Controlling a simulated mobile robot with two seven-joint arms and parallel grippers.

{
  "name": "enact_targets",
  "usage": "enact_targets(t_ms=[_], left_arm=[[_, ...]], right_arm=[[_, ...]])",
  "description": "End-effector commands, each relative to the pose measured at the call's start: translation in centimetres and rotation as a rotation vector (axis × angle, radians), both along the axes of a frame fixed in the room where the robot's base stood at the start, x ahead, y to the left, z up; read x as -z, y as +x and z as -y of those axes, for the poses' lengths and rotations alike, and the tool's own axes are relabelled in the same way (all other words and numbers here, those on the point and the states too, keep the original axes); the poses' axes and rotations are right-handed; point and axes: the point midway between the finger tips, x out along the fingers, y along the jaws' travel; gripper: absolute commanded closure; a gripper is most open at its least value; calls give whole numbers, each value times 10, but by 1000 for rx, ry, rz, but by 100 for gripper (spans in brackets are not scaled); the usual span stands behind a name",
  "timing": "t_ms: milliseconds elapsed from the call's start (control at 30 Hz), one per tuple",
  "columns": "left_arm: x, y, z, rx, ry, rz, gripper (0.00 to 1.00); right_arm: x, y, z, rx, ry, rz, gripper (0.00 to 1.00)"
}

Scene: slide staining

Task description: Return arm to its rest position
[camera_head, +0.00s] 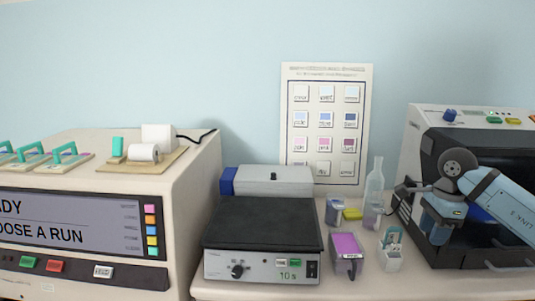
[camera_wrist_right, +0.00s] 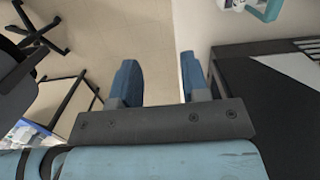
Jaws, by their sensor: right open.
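My right arm (camera_head: 505,205) comes in from the right in the head view, in front of the dark-fronted machine (camera_head: 425,130). My right gripper (camera_head: 437,228) hangs down at that machine's left front. In the right wrist view the right gripper (camera_wrist_right: 158,80) has its two blue fingers apart, with nothing between them. Floor and a pale edge show beyond the fingers. My left gripper is not in view.
A hot plate (camera_head: 262,225) stands mid-counter. Right of it are a purple-topped container (camera_head: 347,252), a small white holder (camera_head: 391,255) and a clear bottle (camera_head: 374,185). A large machine with a screen (camera_head: 75,222) fills the left. A chart (camera_head: 325,125) hangs behind.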

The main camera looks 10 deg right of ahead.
Motion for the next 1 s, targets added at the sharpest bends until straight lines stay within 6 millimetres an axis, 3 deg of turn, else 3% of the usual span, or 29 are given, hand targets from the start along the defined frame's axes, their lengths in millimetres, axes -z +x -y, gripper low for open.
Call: enact_targets(t_ms=[33,167,300,400,500,600,733,900,933,1000], left_arm=[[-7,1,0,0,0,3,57],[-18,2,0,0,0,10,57],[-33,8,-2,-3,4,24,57],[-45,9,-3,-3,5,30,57],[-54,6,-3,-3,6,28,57],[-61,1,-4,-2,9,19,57],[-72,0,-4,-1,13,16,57],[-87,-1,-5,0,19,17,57],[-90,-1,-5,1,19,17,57],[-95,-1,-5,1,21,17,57]], right_arm=[[14,0,-25,-14,82,-8,58],[44,-4,-88,-3,331,-20,58],[68,-23,-173,92,709,-91,58],[71,-41,-233,254,1039,-196,58],[66,-55,-274,492,1356,-343,58],[64,-64,-294,798,1631,-522,58],[80,-73,-295,1285,1901,-795,58],[143,-108,-279,2060,2043,-1192,58],[157,-118,-276,-2052,-1894,1172,58],[189,-147,-274,-2001,-1566,1116,58]])
